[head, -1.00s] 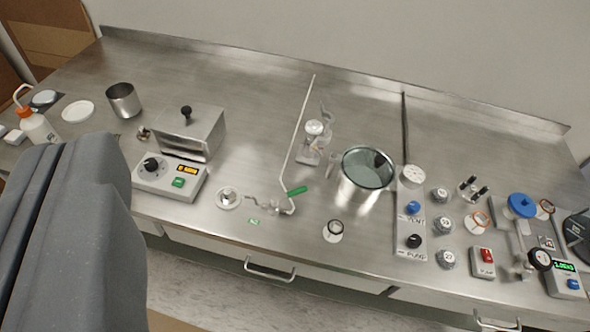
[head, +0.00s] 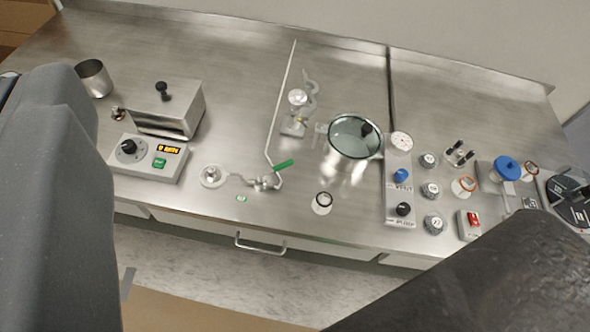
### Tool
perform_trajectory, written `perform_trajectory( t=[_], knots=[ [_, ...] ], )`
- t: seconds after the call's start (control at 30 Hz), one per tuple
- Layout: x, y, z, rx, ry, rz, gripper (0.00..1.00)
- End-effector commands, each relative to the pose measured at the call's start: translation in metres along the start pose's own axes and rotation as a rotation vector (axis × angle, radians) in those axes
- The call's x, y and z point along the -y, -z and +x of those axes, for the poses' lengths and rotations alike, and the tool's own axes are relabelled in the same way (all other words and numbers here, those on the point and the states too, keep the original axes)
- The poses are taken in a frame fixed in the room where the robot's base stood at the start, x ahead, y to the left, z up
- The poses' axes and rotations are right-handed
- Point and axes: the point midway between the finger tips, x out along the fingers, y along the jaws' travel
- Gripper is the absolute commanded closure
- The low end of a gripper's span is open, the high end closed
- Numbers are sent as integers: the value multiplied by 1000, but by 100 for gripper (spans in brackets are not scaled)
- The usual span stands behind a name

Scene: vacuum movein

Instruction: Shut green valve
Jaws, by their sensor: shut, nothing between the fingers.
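The green valve's lever (head: 284,166) is at the front middle of the steel bench. It sits on a small metal valve body (head: 264,184), at the foot of a thin pipe (head: 281,100) that runs back along the bench. The lever points up and to the right in the picture, at an angle to the nearby pipe. A small green label (head: 241,198) lies just in front of it. My gripper's fingertips are not in view. Parts of my arm cover the left edge and the lower right corner, both apart from the valve.
A heating box (head: 165,108) with a control unit stands left of the valve. A round glass-lidded vessel (head: 340,158) and a small round cap (head: 322,202) are to the right. A panel with knobs (head: 400,215) stands farther right. The bench front has a drawer handle (head: 260,246).

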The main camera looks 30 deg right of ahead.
Motion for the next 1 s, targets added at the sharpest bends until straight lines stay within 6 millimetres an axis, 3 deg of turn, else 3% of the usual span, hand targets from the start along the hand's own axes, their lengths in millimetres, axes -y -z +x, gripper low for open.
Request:
perform_trajectory(
  t=[0.13, 0.23, 0.37, 0.47, 0.63, 0.73, 0.9, 1.0],
  knots=[
    [-7, 0, 7, -2, -25, -3, 100],
    [-29, -2, 30, -9, -106, -21, 100],
    [-79, -10, 78, -36, -252, -83, 100],
    [-122, -28, 118, -47, -328, -157, 100],
    [-176, -92, 176, -7, -311, -262, 100],
    [-198, -151, 197, 64, -235, -274, 100],
    [-216, -258, 203, 215, -72, -193, 100],
    [-215, -307, 194, 290, 6, -121, 100]
  ],
)
